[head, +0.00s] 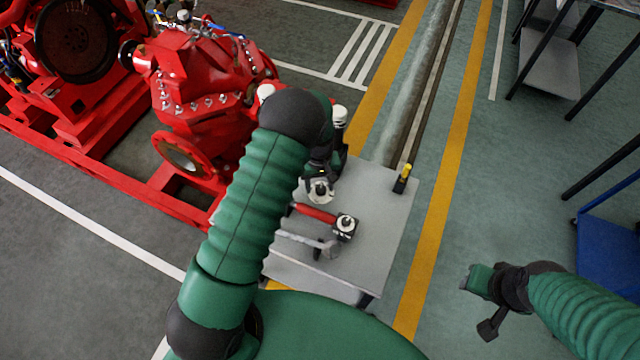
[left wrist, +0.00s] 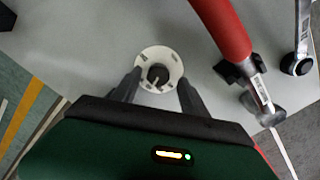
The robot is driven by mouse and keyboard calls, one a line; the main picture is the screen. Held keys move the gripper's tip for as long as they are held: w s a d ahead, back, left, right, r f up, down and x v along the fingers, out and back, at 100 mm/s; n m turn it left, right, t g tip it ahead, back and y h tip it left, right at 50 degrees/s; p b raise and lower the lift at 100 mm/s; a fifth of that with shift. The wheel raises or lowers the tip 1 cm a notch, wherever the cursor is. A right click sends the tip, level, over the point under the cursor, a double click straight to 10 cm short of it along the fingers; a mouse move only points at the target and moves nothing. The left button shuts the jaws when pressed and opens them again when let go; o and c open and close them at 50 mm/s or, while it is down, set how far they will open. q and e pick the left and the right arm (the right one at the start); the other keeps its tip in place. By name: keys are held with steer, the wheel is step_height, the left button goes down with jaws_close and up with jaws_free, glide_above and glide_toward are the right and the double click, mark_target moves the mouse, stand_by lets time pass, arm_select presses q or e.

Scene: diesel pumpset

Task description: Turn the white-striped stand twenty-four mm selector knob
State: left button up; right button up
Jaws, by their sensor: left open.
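The selector knob (left wrist: 157,74) is small and dark, with a pale mark, and sits in a round white plate (left wrist: 146,58) on the grey stand top. In the head view, the white plate (head: 319,191) shows just below my left gripper (head: 319,176). My left gripper is open, pointing down at the knob. In the left wrist view, its two dark fingers (left wrist: 159,80) stand on either side of the knob, over the plate's edges. Whether they touch anything is unclear. My right gripper (head: 479,303) hangs away at the right, over the floor.
The stand (head: 378,205) also holds a red-handled tool (head: 315,212), a grey-handled part (head: 305,241), a yellow-and-black item (head: 403,179) and a white-capped piece (head: 340,117). A red pumpset (head: 205,95) stands close on the left. The floor right of the stand is open.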

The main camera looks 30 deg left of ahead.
arm_select(q)
steer(key=shift+s+f, duration=0.15)
steer(key=shift+f, duration=0.15)
steer(key=shift+d, duration=0.5)
steer(key=shift+c, duration=2.3)
steer(key=shift+a, duration=0.35)
jaws_close()
arm_select(e)
steer(key=shift+s+d, duration=0.2)
steer(key=shift+d, duration=0.1)
arm_select(q)
steer(key=shift+d, duration=0.15)
arm_select(e)
steer(key=shift+d, duration=0.1)
